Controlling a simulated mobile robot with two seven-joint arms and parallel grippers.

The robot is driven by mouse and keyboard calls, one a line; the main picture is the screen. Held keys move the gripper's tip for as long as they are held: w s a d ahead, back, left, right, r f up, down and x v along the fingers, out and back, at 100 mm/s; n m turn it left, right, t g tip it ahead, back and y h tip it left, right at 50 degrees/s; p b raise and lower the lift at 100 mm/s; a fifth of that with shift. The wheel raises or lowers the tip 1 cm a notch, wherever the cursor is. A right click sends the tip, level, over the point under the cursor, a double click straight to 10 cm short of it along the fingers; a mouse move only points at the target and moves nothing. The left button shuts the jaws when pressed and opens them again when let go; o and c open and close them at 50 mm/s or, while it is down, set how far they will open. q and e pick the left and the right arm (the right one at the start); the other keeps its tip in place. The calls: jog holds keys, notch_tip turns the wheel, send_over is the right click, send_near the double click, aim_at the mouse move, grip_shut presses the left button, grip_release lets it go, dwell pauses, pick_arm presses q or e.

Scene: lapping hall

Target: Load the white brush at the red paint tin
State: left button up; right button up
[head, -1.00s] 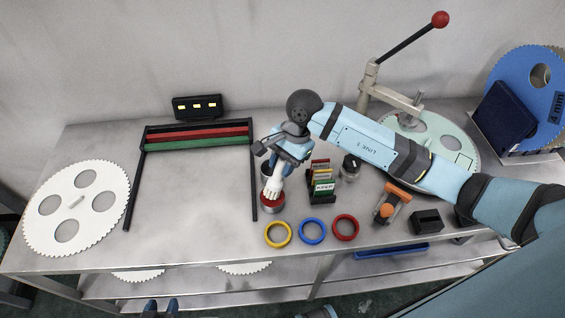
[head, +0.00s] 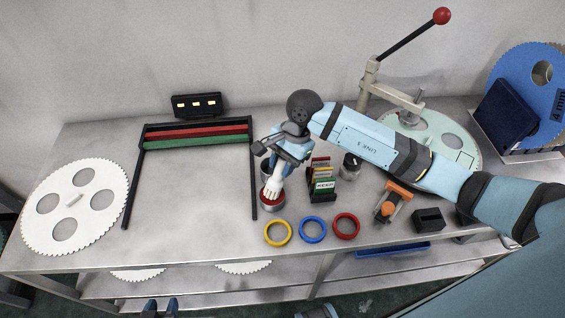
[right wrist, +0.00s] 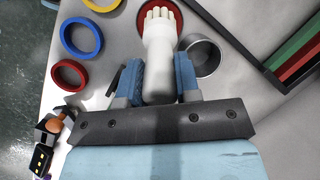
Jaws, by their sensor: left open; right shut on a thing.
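My right gripper (head: 275,163) is shut on the white brush (head: 275,187), which points down at the red paint tin (head: 279,206). In the right wrist view, the brush (right wrist: 160,65) runs forward from between the fingers, and its pale bristles overlap the red round of the tin (right wrist: 180,17). I cannot tell whether the bristle tips touch the paint or are just above it. My left gripper (head: 161,307) is open and empty at the bottom edge of the head view, in front of the table and well away from the tin.
A grey metal tin (right wrist: 204,56) stands close beside the red one. Yellow (head: 278,232), blue (head: 312,230) and red (head: 346,226) rings lie in front. A card rack (head: 321,188) and glass jar (head: 350,167) stand to the right. The black frame (head: 129,200) is to the left.

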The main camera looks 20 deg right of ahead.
jog(key=shift+f+b, duration=0.1)
jog(key=shift+b, duration=0.3)
dwell(1.0)
dwell(0.5)
jog(key=shift+r+p, duration=0.5)
jog(key=shift+r, duration=0.7)
jog(key=shift+r+p, duration=0.7)
jog(key=shift+r, duration=1.65)
